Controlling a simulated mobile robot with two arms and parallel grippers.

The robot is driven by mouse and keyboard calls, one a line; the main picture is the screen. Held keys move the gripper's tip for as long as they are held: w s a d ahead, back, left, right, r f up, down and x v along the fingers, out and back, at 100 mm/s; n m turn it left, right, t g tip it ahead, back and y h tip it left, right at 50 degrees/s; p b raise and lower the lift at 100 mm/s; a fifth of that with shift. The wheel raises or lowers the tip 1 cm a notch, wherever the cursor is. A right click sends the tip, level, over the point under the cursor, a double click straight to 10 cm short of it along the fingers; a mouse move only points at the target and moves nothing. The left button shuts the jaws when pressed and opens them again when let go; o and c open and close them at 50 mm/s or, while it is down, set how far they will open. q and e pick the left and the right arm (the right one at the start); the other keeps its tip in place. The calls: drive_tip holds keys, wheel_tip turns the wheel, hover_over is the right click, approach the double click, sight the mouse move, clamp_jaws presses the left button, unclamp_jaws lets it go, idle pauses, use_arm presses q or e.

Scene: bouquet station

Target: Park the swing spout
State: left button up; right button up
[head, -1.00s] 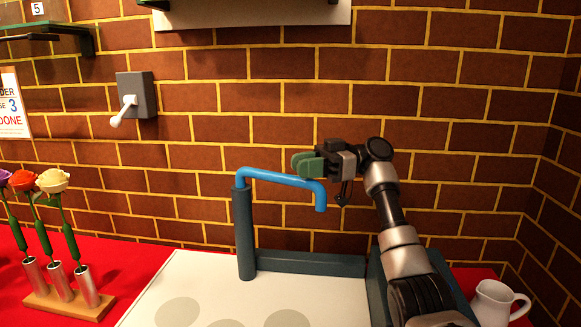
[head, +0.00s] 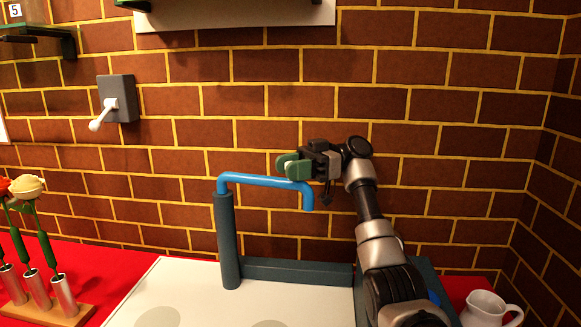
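The blue swing spout (head: 262,181) stands on a dark teal post (head: 226,240). Its arm reaches right from the post top, and its end bends down above the low teal bar (head: 297,270). My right gripper (head: 288,166) has green fingertips. It is just above the spout's arm near the bent end, very close to it in the picture. I cannot tell whether it touches the spout, or whether the fingers are parted. My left gripper is out of view.
A pale board (head: 200,301) lies in front of the post on the red table (head: 110,272). Flowers stand in a wooden holder (head: 62,316) at left, and a white jug (head: 485,310) at lower right. A grey wall box with a white lever (head: 104,112) hangs at upper left.

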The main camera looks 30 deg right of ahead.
drive_tip(key=shift+o, duration=0.9)
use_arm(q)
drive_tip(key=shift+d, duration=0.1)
use_arm(e)
drive_tip(key=shift+r, duration=0.1)
drive_tip(key=shift+r, duration=0.2)
wheel_tip(320, 180, up, 4)
drive_tip(key=shift+s+d+r, duration=0.1)
drive_tip(key=shift+s, duration=0.05)
drive_tip(key=shift+s+d+r, duration=0.2)
drive_tip(key=shift+s, duration=0.25)
drive_tip(key=shift+s+d+r, duration=0.15)
drive_tip(key=shift+s+d, duration=0.05)
drive_tip(key=shift+s, duration=0.25)
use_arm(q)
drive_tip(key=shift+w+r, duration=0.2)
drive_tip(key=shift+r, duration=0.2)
use_arm(e)
drive_tip(key=s+d+r, duration=0.4)
drive_tip(key=s+r, duration=0.1)
drive_tip(key=s, duration=0.3)
drive_tip(key=shift+d+r, duration=0.25)
drive_tip(key=shift+r, duration=0.05)
